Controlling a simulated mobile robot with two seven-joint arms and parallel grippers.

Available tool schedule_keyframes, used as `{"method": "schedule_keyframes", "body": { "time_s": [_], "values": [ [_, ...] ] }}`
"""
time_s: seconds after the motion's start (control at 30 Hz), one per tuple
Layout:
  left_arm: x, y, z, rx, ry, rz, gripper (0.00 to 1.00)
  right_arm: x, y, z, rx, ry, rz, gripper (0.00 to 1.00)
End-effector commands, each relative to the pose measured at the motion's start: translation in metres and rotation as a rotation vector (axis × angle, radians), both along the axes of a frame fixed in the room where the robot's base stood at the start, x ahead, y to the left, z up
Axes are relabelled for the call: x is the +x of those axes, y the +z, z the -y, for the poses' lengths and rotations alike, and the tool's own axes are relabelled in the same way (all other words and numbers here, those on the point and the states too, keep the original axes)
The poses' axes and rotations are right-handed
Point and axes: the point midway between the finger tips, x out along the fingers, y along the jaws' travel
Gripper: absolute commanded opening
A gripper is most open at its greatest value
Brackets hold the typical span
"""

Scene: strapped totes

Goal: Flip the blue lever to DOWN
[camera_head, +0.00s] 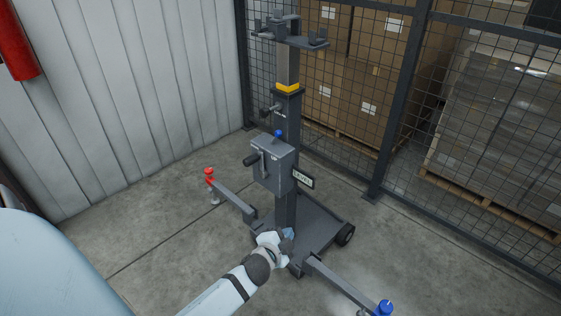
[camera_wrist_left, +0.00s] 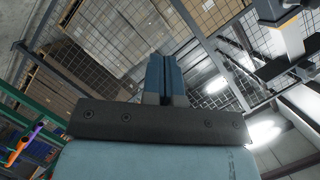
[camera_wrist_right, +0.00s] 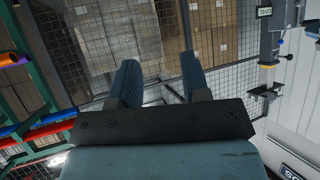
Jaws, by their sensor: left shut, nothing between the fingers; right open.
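A grey control box (camera_head: 272,163) is mounted on the dark column of a wheeled lift. A small blue ball (camera_head: 278,134), apparently the blue lever's knob, stands at the box's upper edge; its stem is too small to make out. My left gripper (camera_head: 287,234) is below the box, in front of the column's foot, apart from the blue knob. Its fingers are together and empty in the left wrist view (camera_wrist_left: 164,78). My right gripper (camera_wrist_right: 158,80) is spread and empty in the right wrist view, and is out of the head view.
The lift's legs carry a red knob (camera_head: 209,173) and a lower blue knob (camera_head: 384,307). A sign (camera_head: 303,178) hangs beside the column. Mesh fence (camera_head: 405,100) and corrugated wall (camera_head: 140,90) stand behind.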

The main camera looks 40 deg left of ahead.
Motion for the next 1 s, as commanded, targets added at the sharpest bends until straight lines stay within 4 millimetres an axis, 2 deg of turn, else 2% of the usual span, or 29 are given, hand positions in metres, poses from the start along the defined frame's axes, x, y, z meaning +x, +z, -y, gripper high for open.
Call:
{"method": "schedule_keyframes", "body": {
  "time_s": [0.03,0.1,0.2,0.3,0.4,0.6,1.0],
  "values": [
    [0.034,-0.021,-0.024,0.136,0.024,0.05,0.0,0.001,-0.037,-0.001,0.005,0.001,0.005,0.43],
    [0.072,-0.017,-0.055,0.333,0.061,0.094,0.0,0.003,-0.055,-0.003,0.012,0.001,0.01,0.43],
    [0.114,-0.006,-0.093,0.579,0.12,0.132,0.0,0.004,-0.075,-0.005,0.02,0.003,0.017,0.43],
    [0.144,0.007,-0.122,0.767,0.177,0.144,0.0,0.005,-0.089,-0.007,0.028,0.005,0.023,0.43],
    [0.162,0.019,-0.14,0.896,0.218,0.143,0.0,0.006,-0.097,-0.008,0.033,0.006,0.026,0.43],
    [0.174,0.033,-0.154,0.995,0.249,0.135,0.0,0.006,-0.098,-0.009,0.036,0.007,0.028,0.43],
    [0.174,0.035,-0.153,0.997,0.25,0.135,0.0,0.006,-0.096,-0.008,0.036,0.006,0.029,0.43]
  ]
}}
